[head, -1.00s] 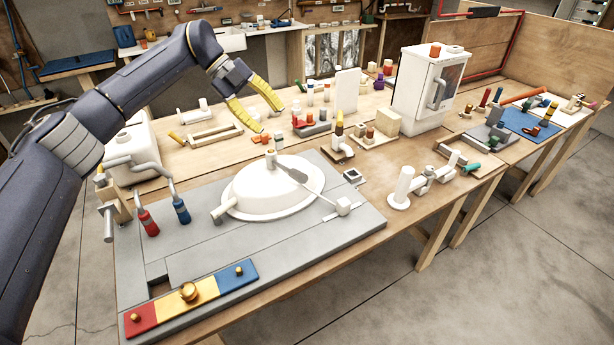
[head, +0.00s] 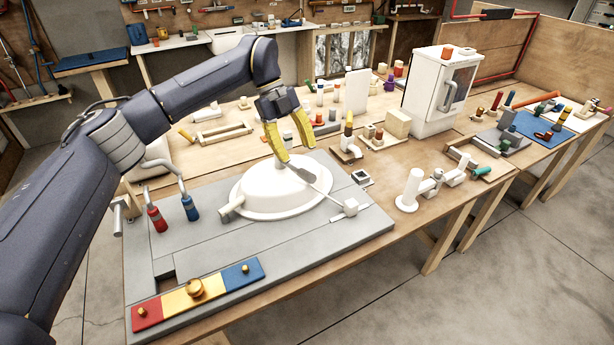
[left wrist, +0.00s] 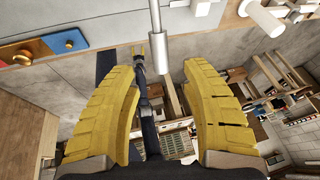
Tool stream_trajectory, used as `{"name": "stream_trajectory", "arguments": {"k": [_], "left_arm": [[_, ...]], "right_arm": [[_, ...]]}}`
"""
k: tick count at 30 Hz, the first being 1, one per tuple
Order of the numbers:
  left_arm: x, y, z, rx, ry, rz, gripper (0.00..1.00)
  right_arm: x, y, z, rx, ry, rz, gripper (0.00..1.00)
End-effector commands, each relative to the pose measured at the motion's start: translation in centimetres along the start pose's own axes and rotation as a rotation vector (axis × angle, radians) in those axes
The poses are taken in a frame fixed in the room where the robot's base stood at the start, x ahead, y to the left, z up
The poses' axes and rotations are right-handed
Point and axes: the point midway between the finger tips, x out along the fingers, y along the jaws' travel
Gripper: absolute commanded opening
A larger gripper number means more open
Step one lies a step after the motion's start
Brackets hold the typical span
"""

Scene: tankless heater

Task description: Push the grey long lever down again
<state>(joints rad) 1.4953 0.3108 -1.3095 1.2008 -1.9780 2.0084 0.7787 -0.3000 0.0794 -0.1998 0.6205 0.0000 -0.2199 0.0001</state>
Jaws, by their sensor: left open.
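The grey long lever (head: 322,189) slants across the front right of the white dome (head: 262,190), from a white block (head: 350,208) up to its thicker grip end near the dome's top. My left gripper (head: 295,153) is open and empty, pointing down at that grip end. In the left wrist view the lever (left wrist: 165,50) hangs in from the top, its grip end centred just beyond the spread yellow fingers (left wrist: 165,75). I see no clear contact. A small dark arm with a yellow tip (left wrist: 157,48), likely my right one, shows beyond; its finger state is unclear.
The dome sits on a grey board (head: 290,258) with a red handle (head: 157,220), a blue handle (head: 190,208) and a red-yellow-blue strip (head: 197,292). White pipe fittings (head: 412,188) stand to the right. The board's front right is clear.

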Motion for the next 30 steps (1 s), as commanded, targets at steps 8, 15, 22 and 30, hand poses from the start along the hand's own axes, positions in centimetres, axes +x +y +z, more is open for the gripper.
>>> {"name": "stream_trajectory", "arguments": {"k": [8,15,22,30], "left_arm": [[4.8,0.0,-0.1,0.000,0.003,0.001,0.47],[7.3,0.0,0.0,0.000,0.002,0.000,0.47],[8.2,0.0,0.0,-0.001,0.001,0.000,0.47],[8.3,0.0,0.0,-0.001,0.001,0.000,0.47]], "right_arm": [[0.0,0.2,0.1,-0.001,0.000,0.002,0.54],[0.0,0.2,0.1,-0.001,-0.001,0.002,0.54],[0.0,0.2,0.1,-0.001,-0.001,0.002,0.54],[0.0,0.1,0.0,-0.001,-0.001,0.001,0.54]]}}
